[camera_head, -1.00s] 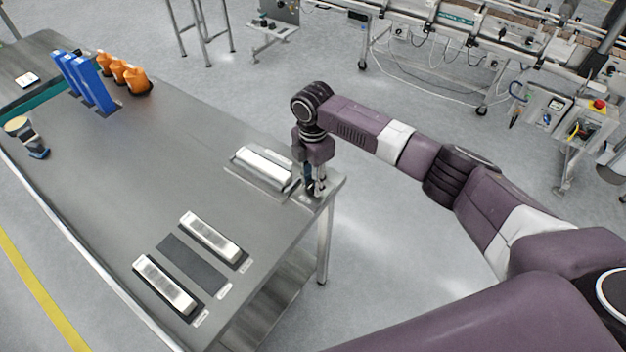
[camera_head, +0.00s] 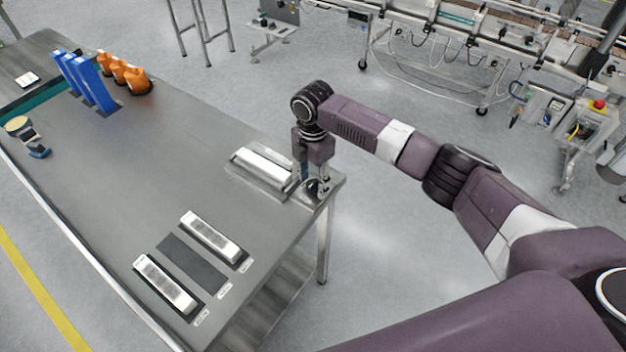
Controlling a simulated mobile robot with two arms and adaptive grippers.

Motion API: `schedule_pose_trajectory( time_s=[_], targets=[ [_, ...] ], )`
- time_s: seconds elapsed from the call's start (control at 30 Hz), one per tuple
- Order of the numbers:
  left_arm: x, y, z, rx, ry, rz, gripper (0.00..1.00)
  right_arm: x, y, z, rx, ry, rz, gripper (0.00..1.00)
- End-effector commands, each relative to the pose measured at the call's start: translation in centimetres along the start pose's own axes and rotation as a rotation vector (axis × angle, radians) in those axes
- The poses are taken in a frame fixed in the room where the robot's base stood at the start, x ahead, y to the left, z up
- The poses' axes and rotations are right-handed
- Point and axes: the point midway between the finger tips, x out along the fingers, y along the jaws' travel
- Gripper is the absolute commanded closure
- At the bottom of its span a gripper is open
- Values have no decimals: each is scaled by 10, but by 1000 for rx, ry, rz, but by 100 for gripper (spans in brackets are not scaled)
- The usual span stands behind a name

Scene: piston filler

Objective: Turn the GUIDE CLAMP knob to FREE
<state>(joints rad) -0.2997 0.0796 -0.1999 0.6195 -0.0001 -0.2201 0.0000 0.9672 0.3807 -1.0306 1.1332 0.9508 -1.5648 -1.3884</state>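My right gripper (camera_head: 312,184) points down at the far right corner of the steel table (camera_head: 150,150). Its fingers look spread apart, one on each side of a small dark knob (camera_head: 313,188) at the table corner. I take this for the GUIDE CLAMP knob, but its label and pointer are too small to read. I cannot tell whether the fingers touch it. A silver guide block (camera_head: 263,163) on a plate lies just left of the gripper. My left gripper is not in view.
Two silver blocks (camera_head: 211,236) (camera_head: 165,284) flank a dark pad (camera_head: 193,262) at the table's near end. Blue holders (camera_head: 88,84) and orange bottles (camera_head: 136,80) stand at the far end. A scanner-like item (camera_head: 35,143) lies at the left. The table middle is clear.

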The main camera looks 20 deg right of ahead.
Motion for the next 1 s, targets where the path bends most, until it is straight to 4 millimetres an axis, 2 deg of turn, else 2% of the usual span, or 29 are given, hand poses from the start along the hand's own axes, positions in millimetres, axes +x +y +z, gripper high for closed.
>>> schedule_pose_trajectory(
  time_s=[0.13, 0.23, 0.7, 0.83, 1.0],
  targets=[
    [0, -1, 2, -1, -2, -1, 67, -1, 0, 0, 1, 0, -1, 55],
    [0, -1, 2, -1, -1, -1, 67, -9, 0, 0, 0, 1, 0, 55],
    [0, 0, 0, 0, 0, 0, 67, -100, 1, 0, -1, -1, 3, 55],
    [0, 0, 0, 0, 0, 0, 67, -114, 0, 0, 0, 0, 1, 55],
    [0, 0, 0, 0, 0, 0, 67, -120, 0, 0, 0, 0, -1, 55]
  ],
)
